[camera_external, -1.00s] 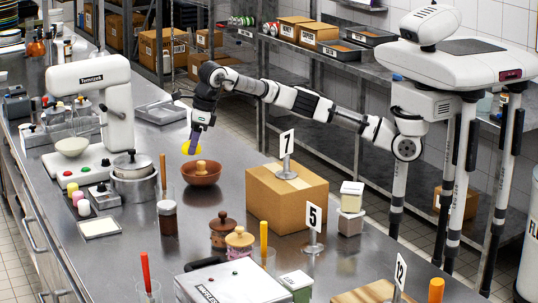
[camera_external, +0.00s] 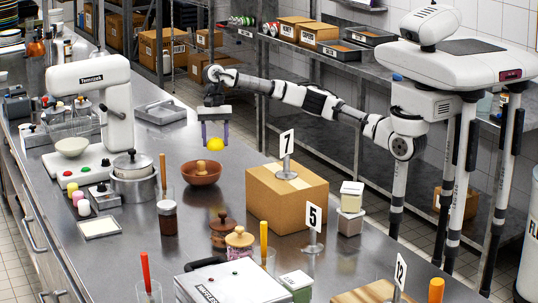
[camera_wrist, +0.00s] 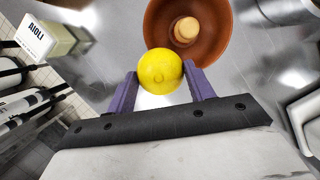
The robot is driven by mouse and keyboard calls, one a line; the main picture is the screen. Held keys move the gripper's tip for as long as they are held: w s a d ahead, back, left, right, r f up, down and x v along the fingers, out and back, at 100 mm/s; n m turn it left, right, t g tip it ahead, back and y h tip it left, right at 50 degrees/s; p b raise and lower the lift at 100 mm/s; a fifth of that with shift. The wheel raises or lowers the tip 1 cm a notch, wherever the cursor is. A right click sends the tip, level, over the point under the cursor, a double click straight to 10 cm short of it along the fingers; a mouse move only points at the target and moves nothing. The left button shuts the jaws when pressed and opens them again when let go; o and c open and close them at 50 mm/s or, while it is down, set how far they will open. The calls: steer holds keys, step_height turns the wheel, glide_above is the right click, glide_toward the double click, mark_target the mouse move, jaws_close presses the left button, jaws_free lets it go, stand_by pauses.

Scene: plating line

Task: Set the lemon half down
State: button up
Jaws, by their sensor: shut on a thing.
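The yellow lemon half (camera_external: 215,144) is between the purple fingers of my gripper (camera_external: 213,138), at the far side of the steel counter. In the wrist view the lemon half (camera_wrist: 160,71) sits between the two fingertips, its rounded yellow side showing. My gripper (camera_wrist: 162,84) is shut on it and points down. The gap between the lemon half and the counter is hard to judge. A brown bowl (camera_external: 189,176) with a wooden knob-like piece in it stands just in front of the lemon half; the bowl (camera_wrist: 157,38) also shows beyond the fingers in the wrist view.
A cardboard box (camera_external: 301,208) with a "7" sign stands to the right of the bowl. A pot (camera_external: 133,190) and a white mixer (camera_external: 118,110) stand to the left. A box labelled AIOLI (camera_wrist: 36,37) shows in the wrist view.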

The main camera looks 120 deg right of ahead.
steer(key=s+d+f+n+g, duration=0.25)
steer(key=s+d+n, duration=0.25)
steer(key=s+n, duration=0.4)
steer(key=n+g, duration=0.2)
steer(key=n, duration=0.4)
glide_above(254, 158)
step_height(254, 158, down, 4)
steer(key=shift+s+r+t+h, duration=0.15)
steer(key=shift+t+h, duration=0.1)
steer(key=shift+h, duration=0.15)
